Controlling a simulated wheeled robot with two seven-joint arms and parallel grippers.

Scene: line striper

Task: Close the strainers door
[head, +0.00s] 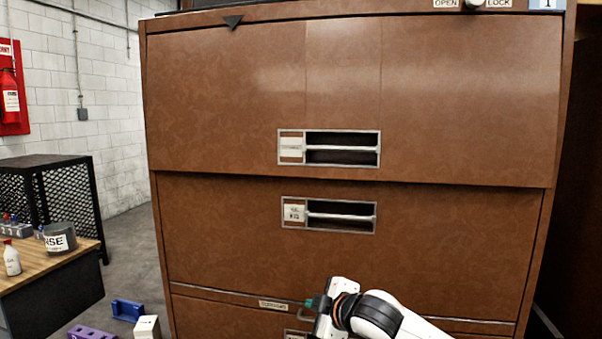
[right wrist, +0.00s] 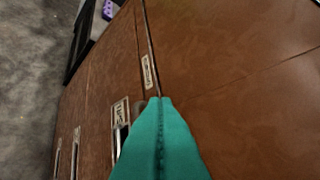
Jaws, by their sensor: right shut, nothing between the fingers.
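A tall brown cabinet (head: 220,235) fills the middle of the head view. Its stacked fronts have recessed metal handles, one on the top front (head: 342,148) and one on the front below (head: 342,215). A small label (head: 273,305) sits on a narrow strip lower down; its text is too small to read, so I cannot tell which front is the strainers door. My right gripper (head: 312,302) is at this strip, just right of the label. Its teal fingers (right wrist: 160,140) are shut and empty, close to the seam by the label (right wrist: 148,70). My left gripper is out of view.
A wooden-topped bench (head: 60,262) with bottles and a grey tub stands at the left, before a black mesh cabinet (head: 70,190). Purple (head: 92,332) and blue (head: 127,310) blocks and a white box (head: 147,327) are on the floor. A red extinguisher (head: 9,100) hangs behind.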

